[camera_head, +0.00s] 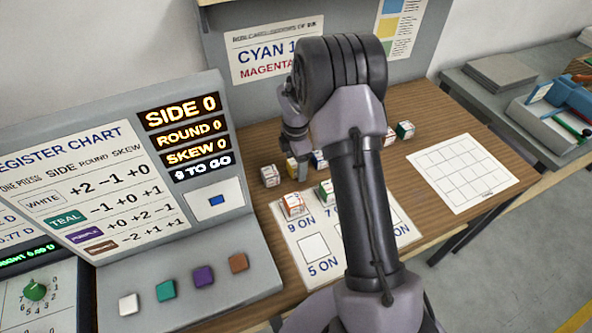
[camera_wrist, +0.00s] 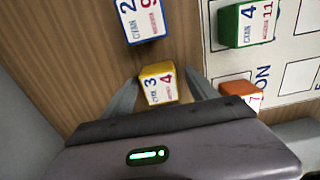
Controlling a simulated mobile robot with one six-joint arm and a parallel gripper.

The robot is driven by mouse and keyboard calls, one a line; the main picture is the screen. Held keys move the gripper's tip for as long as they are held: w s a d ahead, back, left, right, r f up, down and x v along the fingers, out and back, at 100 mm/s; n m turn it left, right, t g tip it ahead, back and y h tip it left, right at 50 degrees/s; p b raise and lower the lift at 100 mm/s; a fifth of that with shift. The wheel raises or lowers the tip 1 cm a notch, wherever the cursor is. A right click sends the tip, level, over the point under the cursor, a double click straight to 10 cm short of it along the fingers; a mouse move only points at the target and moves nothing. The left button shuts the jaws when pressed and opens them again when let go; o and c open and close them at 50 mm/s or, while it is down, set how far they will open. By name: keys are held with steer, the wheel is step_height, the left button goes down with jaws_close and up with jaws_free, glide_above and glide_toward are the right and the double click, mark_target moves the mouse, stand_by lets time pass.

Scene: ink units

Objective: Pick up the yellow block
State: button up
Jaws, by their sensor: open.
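The yellow block (camera_wrist: 158,84), with a white face printed 3 and 4, sits on the wooden tabletop in the wrist view. My gripper (camera_wrist: 161,80) is open, with one finger on either side of the yellow block. The block lies between the fingertips; whether either finger touches it I cannot tell. In the head view my gripper (camera_head: 302,171) is low over the table behind my arm, and only a sliver of the yellow block (camera_head: 292,168) shows beside it.
A blue block (camera_wrist: 140,22) stands near the yellow one. A green block (camera_wrist: 245,25) and an orange block (camera_wrist: 240,95) sit on the white printed mat (camera_head: 290,240). Another block (camera_head: 270,175) stands left of my gripper. The chart console (camera_head: 255,258) is at left; a grid sheet (camera_head: 463,174) lies right.

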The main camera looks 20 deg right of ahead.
steer(key=shift+r, duration=0.15)
steer(key=c, duration=1.5)
